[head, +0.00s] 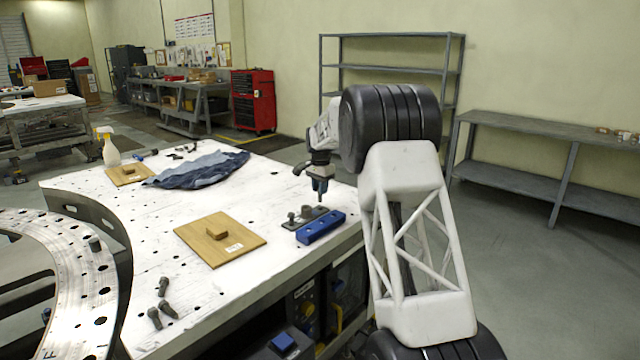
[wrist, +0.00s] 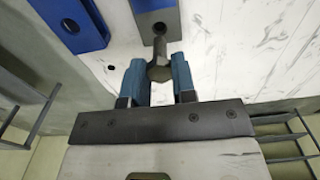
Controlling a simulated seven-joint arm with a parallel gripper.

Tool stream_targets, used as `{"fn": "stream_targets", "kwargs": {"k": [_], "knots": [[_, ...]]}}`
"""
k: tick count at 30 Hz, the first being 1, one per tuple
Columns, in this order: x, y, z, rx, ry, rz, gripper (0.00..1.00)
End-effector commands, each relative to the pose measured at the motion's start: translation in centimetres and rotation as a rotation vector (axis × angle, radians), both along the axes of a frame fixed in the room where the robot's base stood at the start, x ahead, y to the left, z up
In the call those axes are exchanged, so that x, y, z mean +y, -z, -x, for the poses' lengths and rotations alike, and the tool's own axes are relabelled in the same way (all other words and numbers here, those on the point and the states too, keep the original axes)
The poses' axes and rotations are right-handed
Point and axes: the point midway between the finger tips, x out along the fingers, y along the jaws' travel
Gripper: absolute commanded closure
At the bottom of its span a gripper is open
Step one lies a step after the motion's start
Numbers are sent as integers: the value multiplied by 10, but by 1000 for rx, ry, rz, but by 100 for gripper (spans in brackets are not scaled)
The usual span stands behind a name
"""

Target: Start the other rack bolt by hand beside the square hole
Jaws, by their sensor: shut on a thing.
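My gripper (head: 320,186) is over the near right part of the white table, pointing down. In the wrist view its blue fingers (wrist: 159,82) are shut on a dark grey bolt (wrist: 159,68). A dark rack plate (head: 303,219) lies on the table below it, with grey pieces standing on it. In the wrist view the plate (wrist: 155,8) shows a round hole close to the bolt. Whether the bolt touches the plate I cannot tell. A blue block (head: 321,227) with holes lies beside the plate, also in the wrist view (wrist: 72,22). I cannot make out a square hole.
A wooden board (head: 195,240) with a small block lies mid-table. A blue cloth (head: 197,168), a spray bottle (head: 110,150) and another board are at the back. A metal ring (head: 85,310) curves along the left.

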Motion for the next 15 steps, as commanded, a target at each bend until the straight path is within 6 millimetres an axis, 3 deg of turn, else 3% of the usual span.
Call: {"fn": "stream_targets", "kwargs": {"k": [15], "knots": [[0, 19, 0, 0, 0, 0, 96]]}}
